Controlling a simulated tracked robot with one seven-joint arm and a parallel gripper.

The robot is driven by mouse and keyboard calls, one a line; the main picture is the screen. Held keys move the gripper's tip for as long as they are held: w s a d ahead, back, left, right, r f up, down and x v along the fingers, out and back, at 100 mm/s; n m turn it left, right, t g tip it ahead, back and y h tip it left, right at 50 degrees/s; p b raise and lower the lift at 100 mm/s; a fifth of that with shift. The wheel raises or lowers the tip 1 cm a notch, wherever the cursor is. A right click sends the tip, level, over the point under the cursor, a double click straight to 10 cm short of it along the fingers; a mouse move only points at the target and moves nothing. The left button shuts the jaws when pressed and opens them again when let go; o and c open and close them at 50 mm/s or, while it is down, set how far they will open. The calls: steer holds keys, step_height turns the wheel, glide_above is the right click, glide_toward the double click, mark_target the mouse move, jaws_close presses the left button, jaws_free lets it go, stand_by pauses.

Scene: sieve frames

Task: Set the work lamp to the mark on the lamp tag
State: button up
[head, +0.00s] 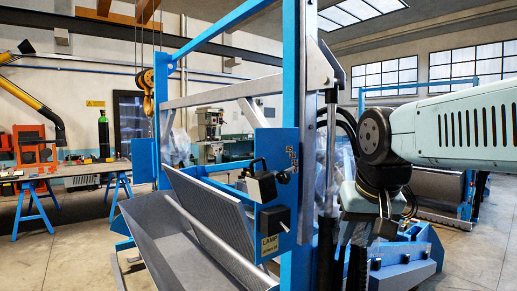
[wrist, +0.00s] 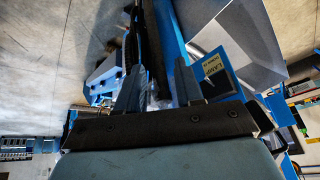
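The lamp tag (head: 269,246) is a small pale yellow plate reading LAMP, low on the blue sieve frame; its smaller line is too small to read. It also shows in the wrist view (wrist: 212,67). Above it, a black lamp-like head (head: 262,185) with a pale face sits on a bracket. A black box (head: 273,218) with a small knob is just above the tag. Which of these is the work lamp's control I cannot tell. My gripper (wrist: 158,88) has its two fingers apart, right of the tag in the head view, with nothing clearly held.
A blue upright post (head: 299,110) and a dark cylinder (head: 328,245) stand between the tag and my arm. A grey metal trough (head: 185,235) lies at the frame's left. A workbench (head: 75,169) and a hanging hook (head: 147,95) are farther back.

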steer(key=w+a+r+m+g, duration=0.1)
steer(key=w+a+r+m, duration=0.4)
steer(key=w+r, duration=0.6)
steer(key=m+g+y, duration=0.1)
steer(key=m+g, duration=0.1)
steer(key=m, duration=0.2)
glide_toward(260, 158)
steer(key=shift+m, duration=0.3)
steer(key=x, duration=0.7)
steer(key=shift+w+a, duration=0.2)
steer(key=shift+w, duration=0.1)
steer(key=shift+c, duration=0.5)
jaws_close()
steer(key=shift+o, duration=0.5)
jaws_free()
